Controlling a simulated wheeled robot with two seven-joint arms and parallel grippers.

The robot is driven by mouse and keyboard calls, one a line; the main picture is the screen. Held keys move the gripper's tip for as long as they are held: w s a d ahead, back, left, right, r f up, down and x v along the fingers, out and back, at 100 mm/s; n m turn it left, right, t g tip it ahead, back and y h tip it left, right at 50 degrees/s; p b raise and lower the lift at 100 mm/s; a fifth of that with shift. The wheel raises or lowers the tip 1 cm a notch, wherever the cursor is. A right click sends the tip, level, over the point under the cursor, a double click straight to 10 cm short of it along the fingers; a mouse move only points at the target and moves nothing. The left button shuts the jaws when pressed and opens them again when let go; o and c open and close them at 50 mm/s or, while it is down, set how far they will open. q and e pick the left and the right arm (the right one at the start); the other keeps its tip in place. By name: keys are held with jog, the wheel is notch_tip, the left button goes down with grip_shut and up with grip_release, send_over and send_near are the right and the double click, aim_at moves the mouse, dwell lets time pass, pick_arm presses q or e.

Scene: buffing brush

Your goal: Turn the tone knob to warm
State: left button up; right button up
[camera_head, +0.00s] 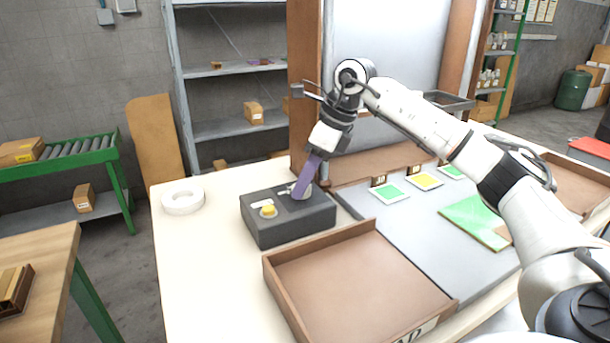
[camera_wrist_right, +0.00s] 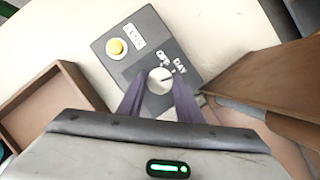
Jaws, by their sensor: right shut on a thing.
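The dark grey control box (camera_head: 280,235) stands on the pale table and also shows in the wrist view (camera_wrist_right: 112,73). Its round white knob (camera_wrist_right: 160,77) has a dark pointer line, with labels beside it that seem to read "OFF" and "DAY"; any other label is hidden. My right gripper (camera_head: 301,192) reaches down to the knob, its two purple fingers on either side of it, shut on it. A yellow button (camera_wrist_right: 117,47) sits on the same box beside a small white label. My left gripper is not in view.
An empty brown tray (camera_head: 355,280) stands just in front of the box. A white ring (camera_head: 182,201) lies at the table's left. A brown wooden frame (camera_head: 305,85) rises behind the box.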

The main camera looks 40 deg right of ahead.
jog(key=shift+a+r+m+h+p, duration=0.1)
jog(key=shift+m+h+p, duration=0.25)
jog(key=shift+m, duration=0.55)
jog(key=shift+m+h+p, duration=0.25)
jog(key=shift+m+p, duration=0.1)
jog(key=shift+m, duration=0.45)
jog(key=shift+a+m+h+p, duration=0.15)
jog(key=shift+m+h+p, duration=0.3)
jog(key=shift+m, duration=1.05)
jog(key=shift+t, duration=0.3)
jog(key=shift+h, duration=0.25)
jog(key=o, duration=1)
jog(key=shift+o, duration=0.2)
